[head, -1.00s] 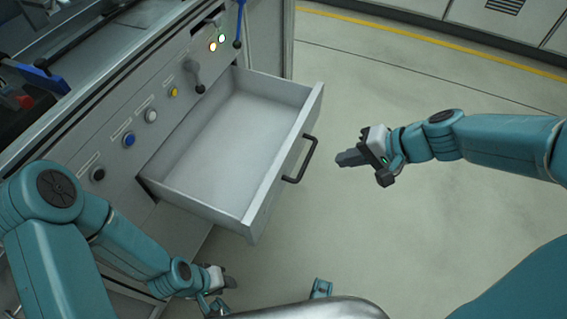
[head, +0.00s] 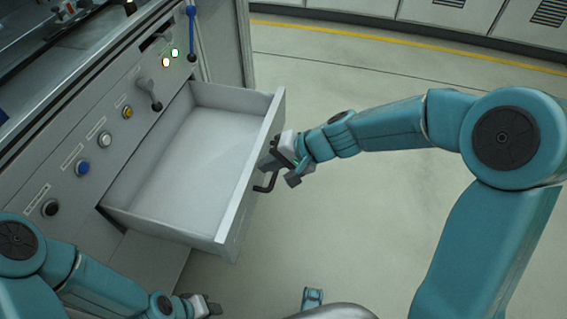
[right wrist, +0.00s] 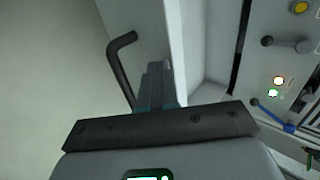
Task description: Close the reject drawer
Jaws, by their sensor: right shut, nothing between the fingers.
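The reject drawer (head: 185,165) is a grey, open-topped, empty drawer pulled well out of the machine's front panel. Its dark bar handle (head: 266,184) is on the outer front face; the handle also shows in the right wrist view (right wrist: 122,68). My right gripper (head: 266,163) is shut and empty, its fingertips at the drawer front beside the handle. In the right wrist view the shut fingers (right wrist: 157,85) point at the front panel; I cannot tell whether they touch it. My left gripper (head: 208,306) is low at the bottom of the head view, away from the drawer; its finger gap is not clear.
The machine panel carries a blue button (head: 83,168), a yellow button (head: 127,112), a dark lever (head: 152,98), lit lamps (head: 170,57) and a blue-handled lever (head: 191,35) near the drawer's far end. Open floor (head: 340,220) lies right of the drawer.

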